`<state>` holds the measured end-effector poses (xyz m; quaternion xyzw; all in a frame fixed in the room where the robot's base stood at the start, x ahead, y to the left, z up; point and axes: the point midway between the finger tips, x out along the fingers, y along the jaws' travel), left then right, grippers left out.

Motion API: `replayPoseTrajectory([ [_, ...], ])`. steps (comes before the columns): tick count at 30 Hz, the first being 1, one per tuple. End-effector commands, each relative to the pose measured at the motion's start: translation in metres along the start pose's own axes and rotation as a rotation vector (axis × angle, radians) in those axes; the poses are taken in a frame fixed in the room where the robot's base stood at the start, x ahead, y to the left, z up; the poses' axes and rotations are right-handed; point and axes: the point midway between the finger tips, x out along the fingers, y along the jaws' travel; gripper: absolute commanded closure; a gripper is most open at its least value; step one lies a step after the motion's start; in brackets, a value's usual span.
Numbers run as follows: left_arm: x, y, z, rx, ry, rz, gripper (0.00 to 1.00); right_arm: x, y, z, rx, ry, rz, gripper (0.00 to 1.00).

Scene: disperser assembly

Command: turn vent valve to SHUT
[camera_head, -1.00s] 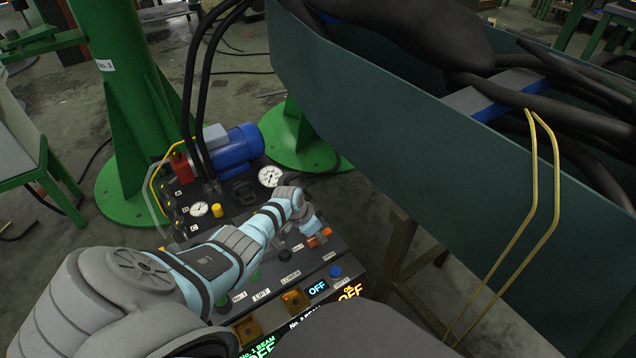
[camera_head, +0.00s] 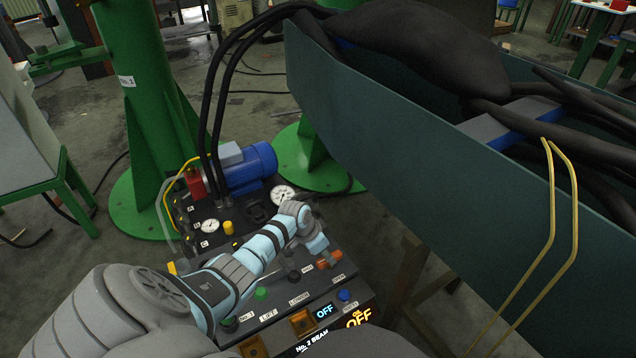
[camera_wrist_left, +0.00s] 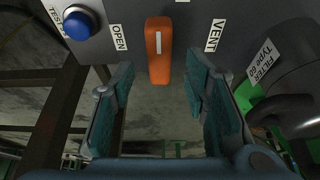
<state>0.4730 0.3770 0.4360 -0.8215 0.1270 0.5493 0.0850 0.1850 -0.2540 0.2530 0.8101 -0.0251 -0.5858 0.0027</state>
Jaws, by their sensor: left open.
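The vent valve shows in the left wrist view as an orange handle (camera_wrist_left: 158,50) with a white stripe, between the OPEN label (camera_wrist_left: 118,38) and the VENT label (camera_wrist_left: 214,36). The handle's long side runs up and down in that view. A SHUT label cannot be read. My left gripper (camera_wrist_left: 160,75) is open, its teal fingers on either side of the handle's lower end with gaps visible. In the head view the left gripper (camera_head: 317,246) is over the panel edge at the orange handle (camera_head: 328,262), partly hiding it. My right gripper is not in view.
A blue TEST button (camera_wrist_left: 80,24) sits beside the handle; a dark rounded filter (camera_wrist_left: 290,85) is on the other side. The control panel (camera_head: 270,318) carries LIFT and LOWER controls. A blue motor (camera_head: 252,165) and gauges stand behind. A large green trough wall (camera_head: 420,160) rises at right.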

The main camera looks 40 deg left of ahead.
Motion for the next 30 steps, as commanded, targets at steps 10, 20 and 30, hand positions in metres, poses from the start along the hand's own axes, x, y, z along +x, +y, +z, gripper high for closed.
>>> replayPoseTrajectory([
  [10, -0.083, -0.001, 0.001, 0.002, -0.002, -0.001, 0.58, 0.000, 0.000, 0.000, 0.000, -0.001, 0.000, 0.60],
  [20, -0.091, 0.000, 0.001, 0.000, -0.002, 0.001, 0.58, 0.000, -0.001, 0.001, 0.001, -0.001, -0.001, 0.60],
  [30, -0.091, 0.000, 0.001, 0.001, -0.002, 0.001, 0.58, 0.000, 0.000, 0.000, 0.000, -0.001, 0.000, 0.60],
])
